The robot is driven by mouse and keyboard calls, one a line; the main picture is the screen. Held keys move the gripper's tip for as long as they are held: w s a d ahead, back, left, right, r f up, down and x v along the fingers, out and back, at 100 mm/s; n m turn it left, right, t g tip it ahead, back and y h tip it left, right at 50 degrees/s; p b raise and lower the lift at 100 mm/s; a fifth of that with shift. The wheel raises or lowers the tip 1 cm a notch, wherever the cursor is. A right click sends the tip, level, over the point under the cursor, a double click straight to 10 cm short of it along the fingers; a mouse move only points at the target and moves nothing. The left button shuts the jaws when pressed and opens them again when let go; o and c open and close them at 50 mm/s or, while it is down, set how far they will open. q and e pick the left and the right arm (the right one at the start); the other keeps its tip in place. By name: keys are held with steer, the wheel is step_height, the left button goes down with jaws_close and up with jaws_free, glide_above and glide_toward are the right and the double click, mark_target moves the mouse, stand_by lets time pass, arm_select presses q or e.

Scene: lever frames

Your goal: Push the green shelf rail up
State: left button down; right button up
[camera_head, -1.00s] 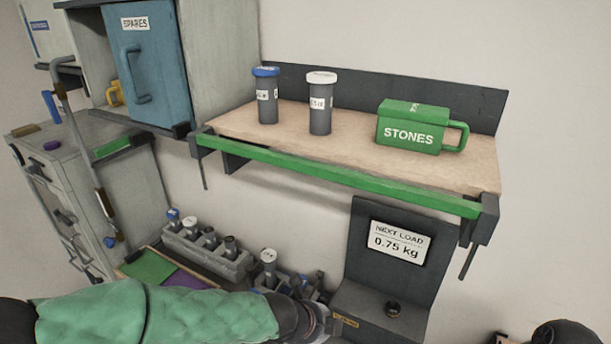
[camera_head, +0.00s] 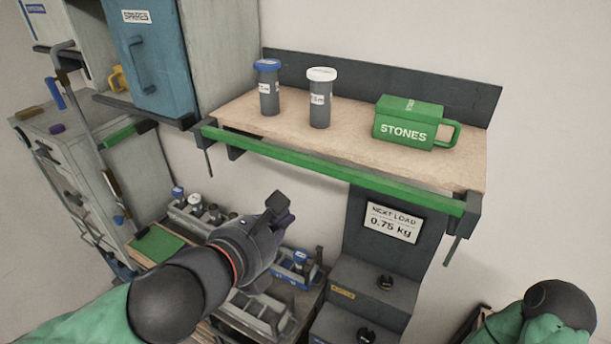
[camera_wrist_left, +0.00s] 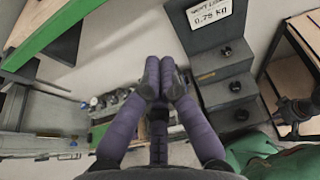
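The green shelf rail (camera_head: 330,173) runs along the front edge of the wooden shelf (camera_head: 240,108), between dark end brackets, at about the level of the board or slightly below. It also crosses the upper left of the left wrist view (camera_wrist_left: 52,30). My left gripper (camera_head: 280,205) shows below the rail in the head view, apart from it. In the left wrist view its two purple fingers (camera_wrist_left: 161,78) are together at the tips, with nothing seen between them. My right arm is at the lower right of the head view; its gripper cannot be made out clearly.
On the shelf stand a blue-capped jar (camera_head: 268,88), a white-capped jar (camera_head: 320,98) and a green STONES box (camera_head: 408,124). A blue-doored SPARES cabinet (camera_head: 150,60) is at the left. Below are a dark stepped unit (camera_head: 372,283) and racks of small jars (camera_head: 195,212).

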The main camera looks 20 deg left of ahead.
mark_target(311, 163)
arm_select(q)
steer(key=shift+s+a+r, duration=0.1)
steer(key=shift+a+r, duration=0.05)
steer(key=shift+r, duration=0.1)
steer(key=b+x, duration=0.3)
steer(key=x, duration=0.7)
step_height(311, 163, up, 4)
steer(key=shift+r+p, duration=0.1)
steer(key=shift+p, duration=1.1)
